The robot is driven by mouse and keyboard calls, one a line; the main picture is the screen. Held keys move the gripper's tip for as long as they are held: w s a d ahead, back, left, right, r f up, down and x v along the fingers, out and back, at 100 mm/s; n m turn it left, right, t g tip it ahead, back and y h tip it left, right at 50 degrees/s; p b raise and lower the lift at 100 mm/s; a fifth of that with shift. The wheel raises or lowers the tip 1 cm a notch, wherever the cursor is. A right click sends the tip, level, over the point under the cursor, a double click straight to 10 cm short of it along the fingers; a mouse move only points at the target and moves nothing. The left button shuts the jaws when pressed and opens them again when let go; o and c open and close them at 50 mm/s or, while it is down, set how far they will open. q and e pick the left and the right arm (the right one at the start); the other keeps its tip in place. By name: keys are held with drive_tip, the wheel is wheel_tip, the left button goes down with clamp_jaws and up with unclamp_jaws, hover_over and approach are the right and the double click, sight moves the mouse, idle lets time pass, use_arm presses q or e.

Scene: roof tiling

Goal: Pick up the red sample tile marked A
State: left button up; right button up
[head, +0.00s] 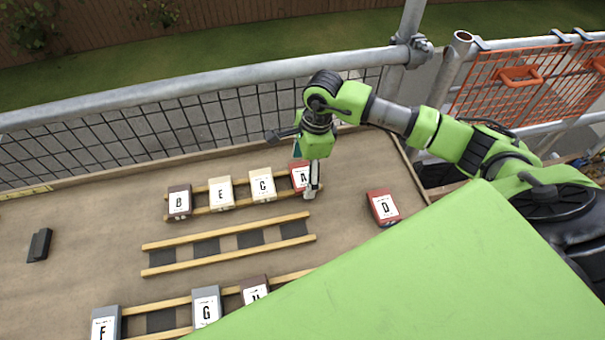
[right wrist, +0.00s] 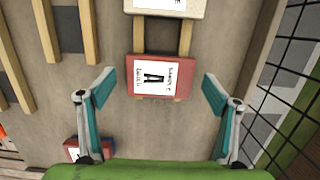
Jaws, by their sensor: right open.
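The red sample tile marked A (head: 299,176) lies at the right end of the upper wooden rack, beside the cream tile C (head: 262,184). In the right wrist view tile A (right wrist: 163,77) sits flat across the two rails, its white label facing up. My right gripper (head: 311,192) is over the right end of that rack and partly covers tile A. In the right wrist view its fingers (right wrist: 157,92) are spread wide on either side of tile A, apart from it, with nothing between the tips. My left gripper is not in view.
Tiles B (head: 179,202) and E (head: 221,193) share the upper rack. Another red tile, D (head: 383,207), lies right of it. The middle rack (head: 230,257) has no lettered tiles. Tiles F, G (head: 206,306) and one more lie in front. A railing (head: 200,85) runs behind.

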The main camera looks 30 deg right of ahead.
drive_tip(key=c, duration=1.3)
drive_tip(key=shift+r, duration=0.2)
